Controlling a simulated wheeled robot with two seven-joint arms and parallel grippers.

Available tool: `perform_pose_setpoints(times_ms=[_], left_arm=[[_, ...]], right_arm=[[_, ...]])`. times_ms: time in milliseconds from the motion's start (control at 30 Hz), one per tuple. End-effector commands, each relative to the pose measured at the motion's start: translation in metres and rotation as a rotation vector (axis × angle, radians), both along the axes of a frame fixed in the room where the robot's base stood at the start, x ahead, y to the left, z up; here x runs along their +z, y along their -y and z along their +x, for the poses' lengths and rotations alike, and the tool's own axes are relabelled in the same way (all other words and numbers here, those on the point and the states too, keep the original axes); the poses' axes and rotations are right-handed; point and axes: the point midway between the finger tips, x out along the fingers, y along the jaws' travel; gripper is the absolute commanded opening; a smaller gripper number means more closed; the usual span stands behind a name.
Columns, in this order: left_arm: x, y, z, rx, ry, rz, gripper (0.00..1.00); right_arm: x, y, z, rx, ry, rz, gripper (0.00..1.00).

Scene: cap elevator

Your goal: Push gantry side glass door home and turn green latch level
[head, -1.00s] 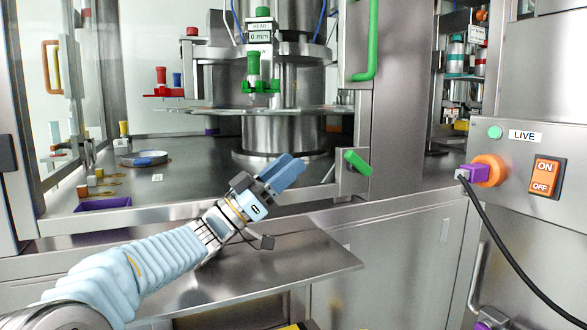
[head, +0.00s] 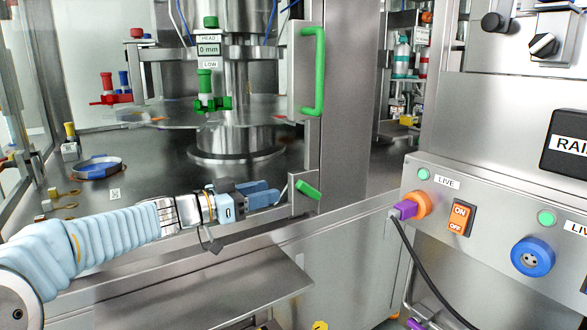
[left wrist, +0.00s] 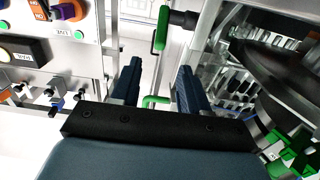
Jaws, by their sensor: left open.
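The gantry's glass door has a metal frame with a tall green handle (head: 319,70), which also shows in the left wrist view (left wrist: 150,100). I cannot tell how far the door is from closed. Below the handle, the green latch (head: 308,190) slants down to the right; in the left wrist view the green latch (left wrist: 160,28) sits on a dark shaft. My left gripper (head: 272,193) is open and empty, just left of the latch and apart from it. Its two fingers show in the left wrist view (left wrist: 160,68). My right gripper is out of view.
A metal shelf (head: 220,290) juts out below my arm. To the right, a panel holds a purple plug (head: 405,210) with a hanging black cable and an on/off switch (head: 459,217).

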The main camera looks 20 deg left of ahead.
Motion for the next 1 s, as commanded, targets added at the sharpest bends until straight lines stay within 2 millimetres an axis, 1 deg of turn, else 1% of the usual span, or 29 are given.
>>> perform_pose_setpoints(times_ms=[400, 500, 600, 700, 1000], left_arm=[[-0.001, 0.056, 0.071, -0.002, 0.001, -0.003, 0.45], [-0.001, 0.067, 0.084, -0.002, 0.002, -0.003, 0.45], [0.000, 0.073, 0.093, -0.001, 0.002, -0.003, 0.45], [0.000, 0.077, 0.098, 0.001, 0.002, -0.003, 0.45], [0.000, 0.078, 0.100, 0.001, 0.003, -0.003, 0.45]], right_arm=[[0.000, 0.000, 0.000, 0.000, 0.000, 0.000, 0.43], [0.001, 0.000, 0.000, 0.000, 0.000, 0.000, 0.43], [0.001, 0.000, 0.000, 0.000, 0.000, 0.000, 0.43], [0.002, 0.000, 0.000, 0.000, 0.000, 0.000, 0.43], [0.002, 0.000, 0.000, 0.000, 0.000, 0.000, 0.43]])
